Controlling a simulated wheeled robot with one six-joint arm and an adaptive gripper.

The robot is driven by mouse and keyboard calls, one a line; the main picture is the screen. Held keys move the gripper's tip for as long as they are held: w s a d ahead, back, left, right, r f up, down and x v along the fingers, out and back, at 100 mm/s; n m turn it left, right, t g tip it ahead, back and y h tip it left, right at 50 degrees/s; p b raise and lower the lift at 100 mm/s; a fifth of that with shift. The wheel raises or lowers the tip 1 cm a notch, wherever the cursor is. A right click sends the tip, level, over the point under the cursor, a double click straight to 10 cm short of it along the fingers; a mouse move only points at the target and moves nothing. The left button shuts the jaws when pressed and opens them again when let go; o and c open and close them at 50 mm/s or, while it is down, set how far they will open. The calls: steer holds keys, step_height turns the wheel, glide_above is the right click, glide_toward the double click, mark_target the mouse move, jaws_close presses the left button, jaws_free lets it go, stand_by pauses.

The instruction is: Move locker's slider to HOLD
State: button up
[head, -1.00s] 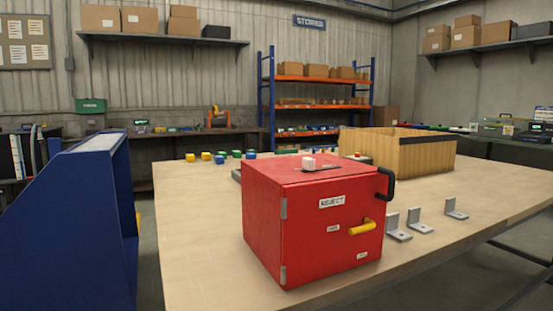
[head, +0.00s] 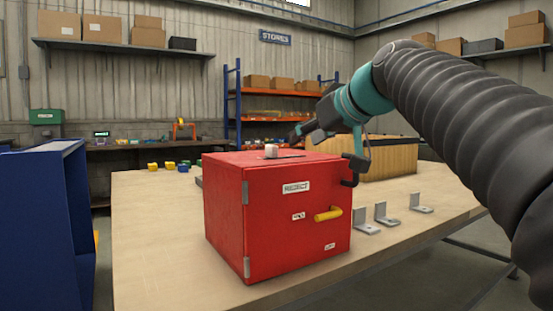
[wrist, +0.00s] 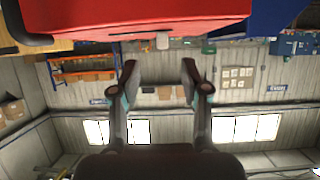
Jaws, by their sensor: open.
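The red locker (head: 225,215) stands on the wooden table. Its slider, a white knob (head: 271,151), stands on the top at the left part of a dark slot (head: 292,157). No HOLD mark is readable on the top. My gripper (head: 299,134) is open and empty, above and behind the locker's top, to the right of the knob in the head view. In the wrist view the fingers (wrist: 159,80) are spread apart. The locker (wrist: 190,18) fills the top of that view, and the white knob (wrist: 162,41) juts from its edge, apart from the fingers.
The locker's front has a REJECT label (head: 296,187) and a yellow handle (head: 328,214); a black handle (head: 350,172) is at its right. Metal brackets (head: 385,215) lie to the right, a wooden crate (head: 395,160) behind. A blue cabinet (head: 40,220) stands left of the table.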

mark_target(275, 146)
steer(key=shift+n, duration=0.3)
steer(key=x, duration=0.4)
steer(key=r+x, duration=0.1)
steer(key=x, duration=0.4)
steer(key=a+r+x, duration=0.1)
steer(key=x, duration=0.4)
steer(key=shift+w+r, duration=0.2)
steer(key=shift+w, duration=0.15)
jaws_close()
